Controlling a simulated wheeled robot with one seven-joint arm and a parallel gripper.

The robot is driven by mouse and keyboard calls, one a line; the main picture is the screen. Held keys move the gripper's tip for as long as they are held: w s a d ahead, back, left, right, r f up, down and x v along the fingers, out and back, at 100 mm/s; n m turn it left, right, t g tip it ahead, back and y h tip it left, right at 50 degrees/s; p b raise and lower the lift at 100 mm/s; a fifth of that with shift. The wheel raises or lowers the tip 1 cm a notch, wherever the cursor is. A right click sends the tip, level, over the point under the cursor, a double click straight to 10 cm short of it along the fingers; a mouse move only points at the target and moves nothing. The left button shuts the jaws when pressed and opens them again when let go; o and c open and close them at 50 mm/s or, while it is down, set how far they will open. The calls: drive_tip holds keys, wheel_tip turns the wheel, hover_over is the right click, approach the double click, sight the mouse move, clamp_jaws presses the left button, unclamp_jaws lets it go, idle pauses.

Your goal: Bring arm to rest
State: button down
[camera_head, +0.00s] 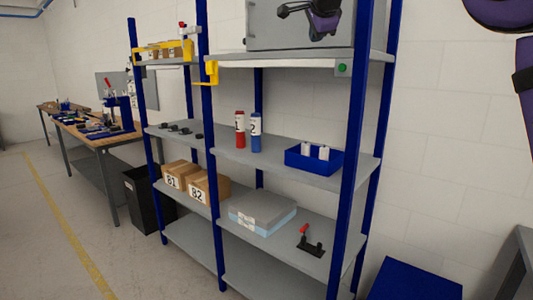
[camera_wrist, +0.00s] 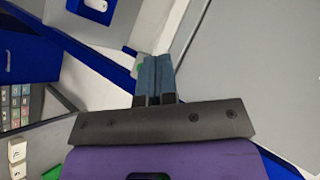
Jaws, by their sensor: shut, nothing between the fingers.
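My gripper (camera_wrist: 152,62) is shut and empty; its two blue-grey fingers lie together in the wrist view. In the head view my gripper (camera_head: 284,11) shows at the top, dark with a purple wrist behind it, in front of a grey panel (camera_head: 268,30) above the upper shelf. It appears clear of the things on the shelves. A purple part of my arm also shows at the top right corner. The rest of the arm is out of view.
The blue-post shelf rack (camera_head: 356,130) fills the middle. It bears red (camera_head: 240,130) and blue (camera_head: 255,132) cylinders, a blue bin (camera_head: 314,160), cardboard boxes (camera_head: 208,187), a grey and light-blue block (camera_head: 262,212) and a black clamp (camera_head: 311,243). A workbench (camera_head: 98,138) stands left.

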drive_tip(key=s+d+f+n+g, duration=0.1)
drive_tip(key=s+d+f+n, duration=0.15)
drive_tip(key=s+d, duration=0.35)
drive_tip(key=s+d+f+n+g+y, duration=0.1)
drive_tip(key=s+d+f+n, duration=0.2)
drive_tip(key=s, duration=0.5)
drive_tip(key=s+d+f+n+g, duration=0.1)
drive_tip(key=s+d+f, duration=0.2)
drive_tip(key=s+d, duration=0.4)
drive_tip(key=s+f+n+g, duration=0.1)
drive_tip(key=s+f+n, duration=0.3)
drive_tip(key=s+f, duration=0.5)
drive_tip(key=s+f+n+g+h, duration=0.1)
drive_tip(key=s+f+n, duration=0.3)
drive_tip(key=s+f, duration=0.6)
drive_tip(key=s+g, duration=0.1)
drive_tip(key=s, duration=0.7)
drive_tip(key=shift+s+d, duration=0.2)
drive_tip(key=shift+s, duration=0.2)
drive_tip(key=shift+n, duration=0.25)
